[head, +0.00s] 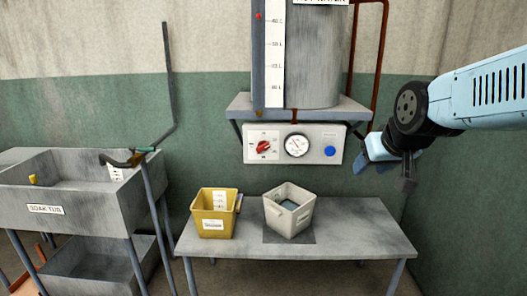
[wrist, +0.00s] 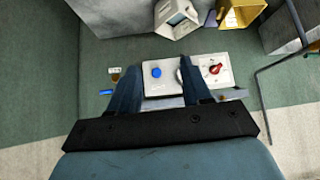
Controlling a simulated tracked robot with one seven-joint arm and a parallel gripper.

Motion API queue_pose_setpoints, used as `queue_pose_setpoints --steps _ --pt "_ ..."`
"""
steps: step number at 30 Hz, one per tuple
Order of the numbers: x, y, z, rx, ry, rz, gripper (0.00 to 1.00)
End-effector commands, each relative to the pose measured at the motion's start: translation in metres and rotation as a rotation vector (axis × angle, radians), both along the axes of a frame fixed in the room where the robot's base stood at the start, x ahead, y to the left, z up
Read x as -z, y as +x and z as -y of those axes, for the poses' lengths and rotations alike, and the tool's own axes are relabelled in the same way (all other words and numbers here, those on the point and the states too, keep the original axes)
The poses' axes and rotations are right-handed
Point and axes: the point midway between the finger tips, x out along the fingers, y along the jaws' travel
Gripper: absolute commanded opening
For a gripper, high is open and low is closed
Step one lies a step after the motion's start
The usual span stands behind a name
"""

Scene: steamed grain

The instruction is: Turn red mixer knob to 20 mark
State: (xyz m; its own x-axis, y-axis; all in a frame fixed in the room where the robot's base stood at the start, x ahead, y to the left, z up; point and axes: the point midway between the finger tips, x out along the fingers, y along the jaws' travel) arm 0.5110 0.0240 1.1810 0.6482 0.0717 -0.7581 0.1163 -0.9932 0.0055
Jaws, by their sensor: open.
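The red mixer knob (head: 263,147) is on the left of a white control panel (head: 325,135) on the wall, with small marks around it. I cannot read the marks or tell exactly where the knob points. The knob also shows in the wrist view (wrist: 215,69), right of my fingers. A round dial gauge (head: 297,145) sits mid-panel, and a blue button (head: 330,151) is at its right. My gripper (head: 388,176) is open and empty, to the right of the panel and apart from it. In the wrist view the fingers (wrist: 157,85) spread on either side of the blue button.
A grey water tank (head: 318,55) with a level scale stands on a shelf (head: 240,107) above the panel. Below, a table (head: 360,230) holds a yellow bin (head: 214,212) and a white bin (head: 290,210). A soak tub (head: 60,208) with a pipe is at the left.

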Motion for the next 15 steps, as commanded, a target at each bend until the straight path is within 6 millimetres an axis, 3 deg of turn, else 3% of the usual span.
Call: queue_pose_setpoints --steps 3,12,15 --pt "0.004 0.043 -0.014 -0.037 -0.002 0.075 0.6" --pt "0.016 0.139 -0.05 -0.104 -0.023 0.284 0.89" --pt "0.023 0.167 -0.063 -0.12 -0.035 0.354 0.89"
